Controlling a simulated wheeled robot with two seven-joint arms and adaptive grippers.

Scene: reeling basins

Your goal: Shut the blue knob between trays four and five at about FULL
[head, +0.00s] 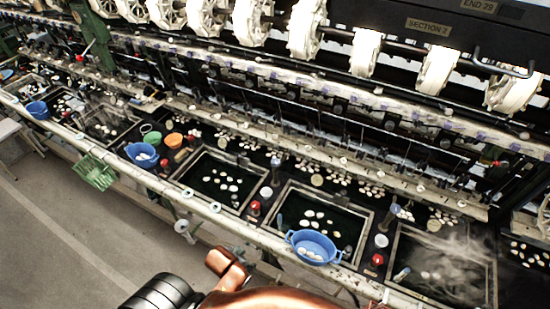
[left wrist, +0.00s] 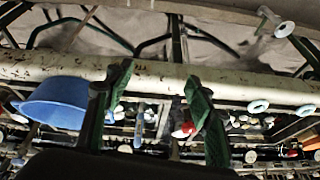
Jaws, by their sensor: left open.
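Sunken dark trays run in a row along the bench; I cannot tell which are four and five. A small blue-topped piece (head: 394,208) stands at the corner between the tray with pale cocoons (head: 282,195) and the steaming tray (head: 397,235). Another bluish piece (head: 275,161) stands further left. I cannot tell for sure that either is the knob named, and any FULL mark is too small to read. My left gripper (left wrist: 160,100) is open, its green-padded fingers apart over the bench's front rail, with a red knob (left wrist: 184,130) beyond, near the right finger. My right gripper is not in view.
A blue basin (head: 313,247) sits at the front rail (head: 220,213); a blue basin also shows in the left wrist view (left wrist: 58,101). Red knobs (head: 377,259) stand between trays. Reeling machinery fills the back. The floor (head: 60,220) at left is clear.

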